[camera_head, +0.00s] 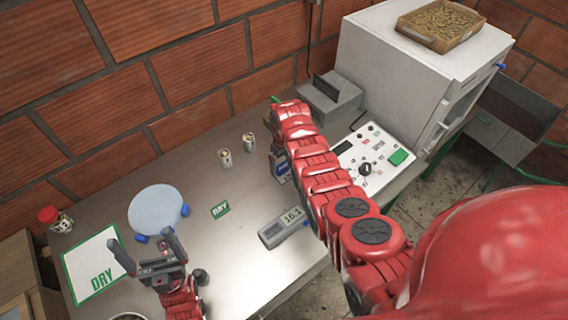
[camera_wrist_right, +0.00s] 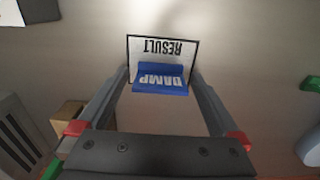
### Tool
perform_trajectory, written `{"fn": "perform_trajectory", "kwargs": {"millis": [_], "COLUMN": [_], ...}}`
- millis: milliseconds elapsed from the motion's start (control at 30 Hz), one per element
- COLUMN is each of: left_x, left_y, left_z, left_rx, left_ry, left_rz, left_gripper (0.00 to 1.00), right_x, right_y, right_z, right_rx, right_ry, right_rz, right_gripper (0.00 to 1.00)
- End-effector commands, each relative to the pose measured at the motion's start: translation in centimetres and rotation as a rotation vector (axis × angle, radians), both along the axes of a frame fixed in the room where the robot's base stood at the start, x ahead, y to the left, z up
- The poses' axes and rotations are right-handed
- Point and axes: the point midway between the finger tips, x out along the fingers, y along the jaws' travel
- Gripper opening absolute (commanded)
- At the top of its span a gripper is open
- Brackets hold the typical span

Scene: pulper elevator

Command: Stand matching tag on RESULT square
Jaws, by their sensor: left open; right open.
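A blue DAMP tag (camera_wrist_right: 162,78) is on the white, black-edged RESULT square (camera_wrist_right: 138,50) in the right wrist view. My right gripper (camera_wrist_right: 160,80) is open, with one finger on each side of the tag; I cannot tell whether they touch it. In the head view the tag (camera_head: 283,170) shows partly beside my right arm, which hides most of the square. A green DRY tag (camera_head: 220,210) lies on the table. A grey meter (camera_head: 284,228) reads 16.1. My left gripper (camera_head: 155,240) is open and empty by the white, green-edged DRY square (camera_head: 90,258).
Two small cans (camera_head: 225,158) stand near the wall. A pale blue round disc (camera_head: 155,209) and a red-lidded jar (camera_head: 56,219) are at the left. A control panel (camera_head: 370,160) and a white cabinet (camera_head: 400,75) stand at the right. Bare table surrounds the DRY tag.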

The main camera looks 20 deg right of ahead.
Motion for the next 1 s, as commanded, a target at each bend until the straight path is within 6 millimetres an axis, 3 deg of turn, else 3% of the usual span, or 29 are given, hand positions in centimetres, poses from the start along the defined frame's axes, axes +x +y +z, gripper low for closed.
{"fn": "perform_trajectory", "kwargs": {"millis": [167, 433, 567, 700, 800, 1000], "left_x": [0.0, 0.0, 0.0, 0.0, 0.0, 0.0], "left_y": [0.0, 0.0, 0.0, 0.0, 0.0, 0.0], "left_z": [0.0, -1.1, -2.1, -2.3, 0.1, 1.0], "left_rx": [0.000, 0.000, 0.000, 0.000, 0.000, 0.000], "left_ry": [0.000, 0.000, 0.000, 0.000, -0.001, 0.000], "left_rz": [0.000, 0.000, 0.000, 0.000, 0.000, 0.000], "left_gripper": [1.00, 1.00, 1.00, 1.00, 1.00, 1.00], "right_x": [0.1, 0.1, 0.1, 0.2, 0.0, 0.0], "right_y": [0.0, 0.0, 0.0, 0.0, 0.0, 0.0], "right_z": [0.7, 3.6, 6.0, 9.6, 11.6, 12.4], "right_rx": [0.000, 0.000, 0.000, 0.000, -0.001, 0.000], "right_ry": [-0.003, -0.005, -0.005, -0.008, 0.001, 0.001], "right_rz": [0.000, 0.000, 0.000, 0.000, 0.000, -0.001], "right_gripper": [1.00, 1.00, 1.00, 1.00, 1.00, 1.00]}}
